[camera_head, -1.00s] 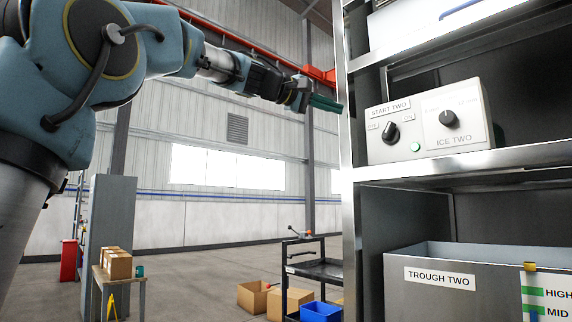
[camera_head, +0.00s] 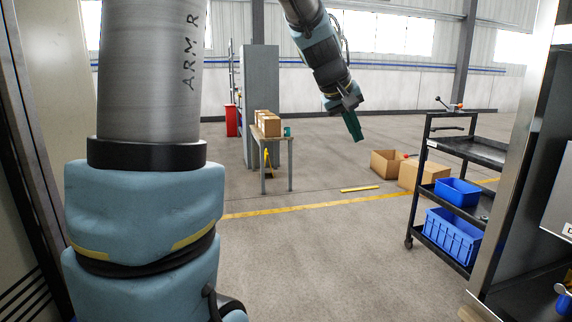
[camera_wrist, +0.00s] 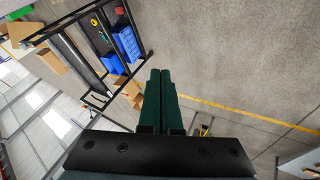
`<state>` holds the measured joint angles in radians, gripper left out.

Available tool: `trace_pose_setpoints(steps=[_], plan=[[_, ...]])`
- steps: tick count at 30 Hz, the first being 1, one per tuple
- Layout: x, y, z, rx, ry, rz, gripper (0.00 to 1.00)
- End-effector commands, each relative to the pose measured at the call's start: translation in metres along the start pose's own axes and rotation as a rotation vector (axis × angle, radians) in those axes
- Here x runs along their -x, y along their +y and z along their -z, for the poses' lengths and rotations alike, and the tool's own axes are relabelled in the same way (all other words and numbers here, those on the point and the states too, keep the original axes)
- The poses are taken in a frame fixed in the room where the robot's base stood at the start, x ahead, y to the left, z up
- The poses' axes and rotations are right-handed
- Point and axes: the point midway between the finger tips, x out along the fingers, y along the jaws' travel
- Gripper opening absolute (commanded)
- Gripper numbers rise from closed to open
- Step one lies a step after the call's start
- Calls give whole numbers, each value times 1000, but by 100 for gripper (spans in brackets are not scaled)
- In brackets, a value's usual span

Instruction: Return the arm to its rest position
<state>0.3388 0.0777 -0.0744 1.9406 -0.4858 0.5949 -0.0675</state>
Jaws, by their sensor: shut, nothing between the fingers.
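My gripper (camera_head: 354,128) hangs in the upper middle of the head view, pointing down over open floor. Its green fingers are closed together with nothing between them. In the wrist view the two fingers (camera_wrist: 160,95) lie side by side with only a thin line between them. They touch nothing. My arm's large blue links fill the left of the head view.
A black cart (camera_head: 470,150) with blue bins (camera_head: 453,235) stands at right, beside a metal rack (camera_head: 520,150). Cardboard boxes (camera_head: 386,163) lie on the floor left of the cart. A small table (camera_head: 277,141) carries boxes. The middle floor is clear.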

Motion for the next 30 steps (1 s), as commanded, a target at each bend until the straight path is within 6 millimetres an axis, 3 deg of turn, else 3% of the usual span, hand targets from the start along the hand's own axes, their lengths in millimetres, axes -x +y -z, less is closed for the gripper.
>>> trace_pose_setpoints(steps=[1,6,9,12,15,18,30], plan=[[-1,-36,-13,-2,-20,67,0],[1,-145,-71,-36,-106,260,0],[9,-196,-112,-62,-169,346,0],[18,-232,-149,-85,-228,404,0],[26,-254,-176,-103,-270,437,0],[30,-264,-190,-113,-292,452,0],[31,-266,-193,-115,-297,454,0]])
